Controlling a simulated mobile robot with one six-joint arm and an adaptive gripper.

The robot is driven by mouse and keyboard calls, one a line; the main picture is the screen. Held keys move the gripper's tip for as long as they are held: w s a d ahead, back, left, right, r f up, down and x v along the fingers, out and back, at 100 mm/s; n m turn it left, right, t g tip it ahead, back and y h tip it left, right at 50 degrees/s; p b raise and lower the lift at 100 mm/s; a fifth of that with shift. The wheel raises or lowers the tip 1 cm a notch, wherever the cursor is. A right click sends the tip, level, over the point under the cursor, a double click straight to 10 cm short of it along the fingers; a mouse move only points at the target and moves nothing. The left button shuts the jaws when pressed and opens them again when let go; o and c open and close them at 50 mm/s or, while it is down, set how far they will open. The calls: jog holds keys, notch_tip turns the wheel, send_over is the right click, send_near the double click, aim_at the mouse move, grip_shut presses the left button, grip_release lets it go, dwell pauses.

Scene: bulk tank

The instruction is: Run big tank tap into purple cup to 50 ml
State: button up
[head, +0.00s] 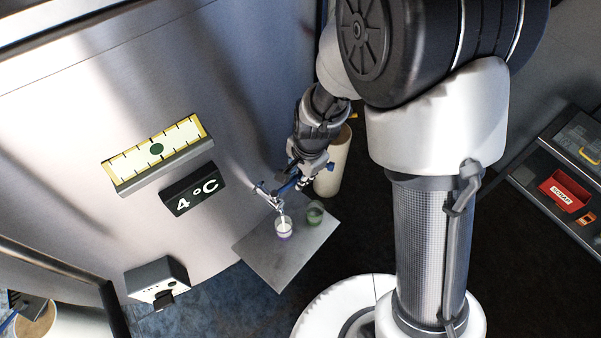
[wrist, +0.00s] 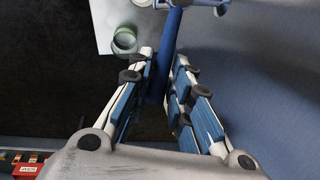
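The big tank (head: 75,150) fills the left of the head view, and its tap (head: 268,194) sticks out low on its right side. The purple cup (head: 284,229) stands upright under the tap spout on a metal shelf (head: 283,265). White shows inside the cup, but I cannot read its level. Only a bit of its rim shows at the top edge of the wrist view. My gripper (wrist: 166,62) has its fingers close on both sides of the tap's long blue handle (wrist: 172,32) and looks shut on it. The finger contact is partly hidden.
A green cup (head: 315,212) stands right of the purple one on the shelf; it also shows in the wrist view (wrist: 125,40). A pale cylinder (head: 333,165) stands behind. A gauge strip (head: 157,150) and a 4 °C display (head: 193,190) are on the tank. A red box (head: 565,190) sits far right.

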grip_shut()
jog(key=shift+w+a+f+n+b, duration=0.15)
jog(key=shift+w+a+n+b, duration=0.3)
jog(key=shift+n+b, duration=0.45)
jog(key=shift+w+a+n+y, duration=0.15)
jog(key=shift+w+n+y, duration=0.15)
jog(key=shift+n, duration=0.3)
jog(key=o, duration=0.6)
grip_release()
jog(key=shift+c, duration=0.2)
jog(key=shift+r, duration=0.2)
